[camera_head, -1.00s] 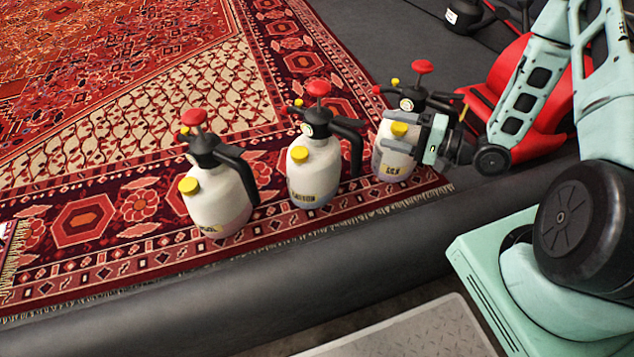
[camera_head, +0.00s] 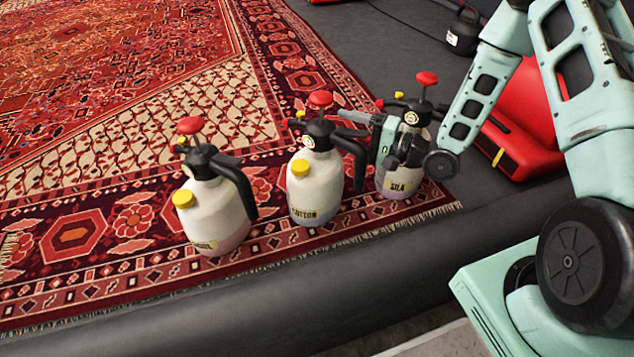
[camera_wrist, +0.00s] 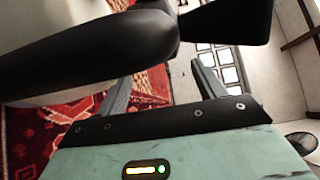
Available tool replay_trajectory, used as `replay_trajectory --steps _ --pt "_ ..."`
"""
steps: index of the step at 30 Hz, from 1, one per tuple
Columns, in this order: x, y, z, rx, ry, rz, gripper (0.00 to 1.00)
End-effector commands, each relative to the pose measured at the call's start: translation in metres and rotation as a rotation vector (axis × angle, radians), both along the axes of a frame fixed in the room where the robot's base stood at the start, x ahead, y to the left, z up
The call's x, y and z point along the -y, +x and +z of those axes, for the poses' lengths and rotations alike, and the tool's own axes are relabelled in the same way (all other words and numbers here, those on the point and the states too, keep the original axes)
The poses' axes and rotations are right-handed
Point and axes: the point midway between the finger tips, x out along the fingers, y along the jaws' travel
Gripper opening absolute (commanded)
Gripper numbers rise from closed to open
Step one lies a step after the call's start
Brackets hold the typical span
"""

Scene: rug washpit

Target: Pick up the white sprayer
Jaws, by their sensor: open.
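Three white sprayers with black tops, red pump knobs and yellow caps stand upright in a row on the rug's border: a left one (camera_head: 212,222), a middle one (camera_head: 315,190) labelled "COTTON", and a right one (camera_head: 398,182) whose label seems to read "SILK". My gripper (camera_head: 346,124) is open and empty, its fingers pointing left near the middle sprayer's black handle and overlapping the right sprayer's top. I cannot tell if it touches either. In the wrist view, a black sprayer handle (camera_wrist: 100,50) crosses close above my open fingers (camera_wrist: 160,82); which sprayer it belongs to is unclear.
The red patterned rug (camera_head: 130,135) lies under the sprayers, with open room to the left. A dark grey rolled edge (camera_head: 270,290) runs in front. A red machine (camera_head: 522,130) stands at right, and a dark container (camera_head: 463,32) stands behind.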

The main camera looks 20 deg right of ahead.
Motion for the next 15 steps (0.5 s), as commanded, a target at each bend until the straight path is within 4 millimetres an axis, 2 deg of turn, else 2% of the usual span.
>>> replay_trajectory --steps 6,15 --pt "-0.027 0.019 0.001 0.005 -0.001 0.005 0.69" --pt "-0.037 0.030 0.004 0.001 0.000 0.001 0.69"
